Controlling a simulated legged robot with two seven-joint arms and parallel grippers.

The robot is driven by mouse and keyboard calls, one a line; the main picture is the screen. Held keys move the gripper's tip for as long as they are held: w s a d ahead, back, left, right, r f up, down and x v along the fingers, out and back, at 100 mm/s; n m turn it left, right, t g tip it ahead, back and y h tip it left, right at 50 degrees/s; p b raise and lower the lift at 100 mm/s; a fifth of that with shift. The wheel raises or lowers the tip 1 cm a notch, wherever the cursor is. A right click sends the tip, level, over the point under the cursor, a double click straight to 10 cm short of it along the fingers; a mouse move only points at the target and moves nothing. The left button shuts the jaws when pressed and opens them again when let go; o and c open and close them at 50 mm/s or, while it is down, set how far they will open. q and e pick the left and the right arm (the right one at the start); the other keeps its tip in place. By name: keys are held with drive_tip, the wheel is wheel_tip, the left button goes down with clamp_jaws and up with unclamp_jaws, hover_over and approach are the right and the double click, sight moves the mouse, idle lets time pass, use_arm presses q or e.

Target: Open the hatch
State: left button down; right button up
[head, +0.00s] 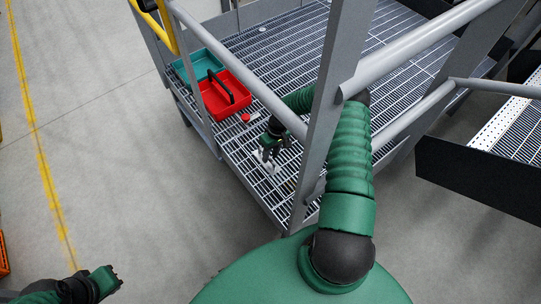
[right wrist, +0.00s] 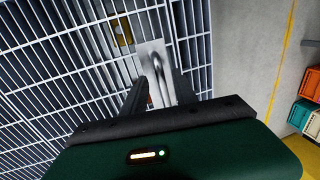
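The hatch handle, a bright metal plate with a raised loop (right wrist: 158,64), lies on the grating in the right wrist view. My right gripper (right wrist: 160,84) is over it with its two dark fingers apart. The handle shows between and beyond the fingertips; I cannot tell whether they touch it. In the head view my right gripper (head: 268,158) points down at the grating, its arm passing behind the railing post. The hatch outline cannot be told from the surrounding grating (head: 300,50). My left gripper (head: 103,282) is at the lower left, away from the catwalk; its fingers are unclear.
A red tool tray (head: 222,98) with a black handle and a teal box (head: 196,66) stand on the catwalk. A small red-and-white item (head: 249,117) lies beside them. Grey railings (head: 240,72) and a post (head: 338,95) stand between my body and the grating.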

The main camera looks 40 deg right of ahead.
drive_tip(key=shift+a+f, duration=0.1)
clamp_jaws()
idle(1.4)
